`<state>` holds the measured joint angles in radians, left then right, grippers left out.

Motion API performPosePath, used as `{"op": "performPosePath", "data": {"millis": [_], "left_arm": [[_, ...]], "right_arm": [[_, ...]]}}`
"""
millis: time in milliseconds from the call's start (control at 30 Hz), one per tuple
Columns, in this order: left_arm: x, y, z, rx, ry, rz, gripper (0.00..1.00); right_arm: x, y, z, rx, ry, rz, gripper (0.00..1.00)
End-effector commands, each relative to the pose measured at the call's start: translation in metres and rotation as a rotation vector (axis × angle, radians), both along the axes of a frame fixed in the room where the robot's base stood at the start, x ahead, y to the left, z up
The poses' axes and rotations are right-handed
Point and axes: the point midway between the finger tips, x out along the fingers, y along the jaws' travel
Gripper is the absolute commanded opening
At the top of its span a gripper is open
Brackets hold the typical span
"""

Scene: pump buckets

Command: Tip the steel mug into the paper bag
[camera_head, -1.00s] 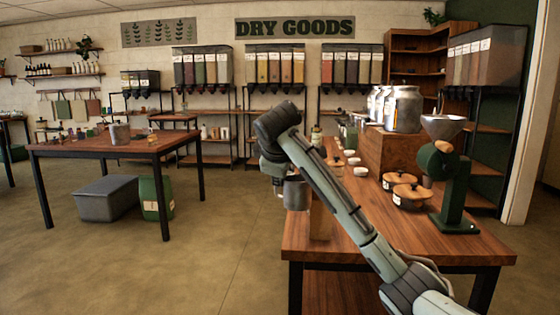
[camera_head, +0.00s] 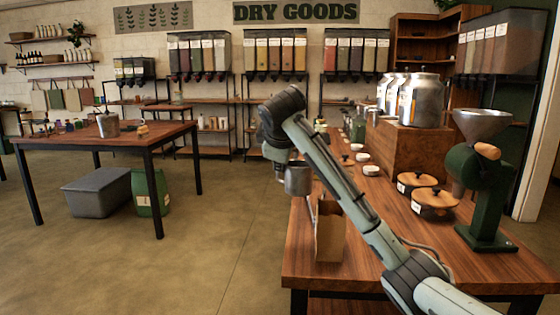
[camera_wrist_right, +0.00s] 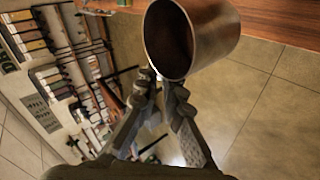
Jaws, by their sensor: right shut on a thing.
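The steel mug (camera_head: 298,180) hangs in the air at the left edge of the near wooden table. My right gripper (camera_head: 282,172) is shut on it, mostly hidden behind my own arm. In the right wrist view, the fingertips (camera_wrist_right: 163,84) meet at the wall of the mug (camera_wrist_right: 208,38), near its rim. Its mouth faces the camera and the inside is dark; I cannot tell what it holds. The brown paper bag (camera_head: 330,235) stands upright on the near table, lower and to the right of the mug, partly covered by my arm. My left gripper is out of view.
The near table (camera_head: 400,262) also holds a green grinder (camera_head: 487,200) with a funnel, wooden-lidded pots (camera_head: 434,201), small white bowls and a wooden crate (camera_head: 408,150) with steel canisters. Open floor lies left of it. Another table (camera_head: 130,139) stands farther left.

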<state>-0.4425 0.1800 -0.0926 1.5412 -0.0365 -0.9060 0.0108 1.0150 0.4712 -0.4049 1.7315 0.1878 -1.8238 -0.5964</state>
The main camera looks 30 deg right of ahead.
Motion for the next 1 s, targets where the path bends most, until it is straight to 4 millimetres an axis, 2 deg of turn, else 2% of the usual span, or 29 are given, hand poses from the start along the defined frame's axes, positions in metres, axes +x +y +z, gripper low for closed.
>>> {"op": "performPosePath", "data": {"millis": [567, 1000], "left_arm": [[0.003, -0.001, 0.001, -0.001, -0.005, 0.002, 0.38], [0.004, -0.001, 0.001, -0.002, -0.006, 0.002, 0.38]], "right_arm": [[-0.042, -0.022, 0.023, 0.215, -0.392, 0.0, 0.0], [-0.04, -0.022, 0.025, 0.207, -0.383, -0.001, 0.0]]}}
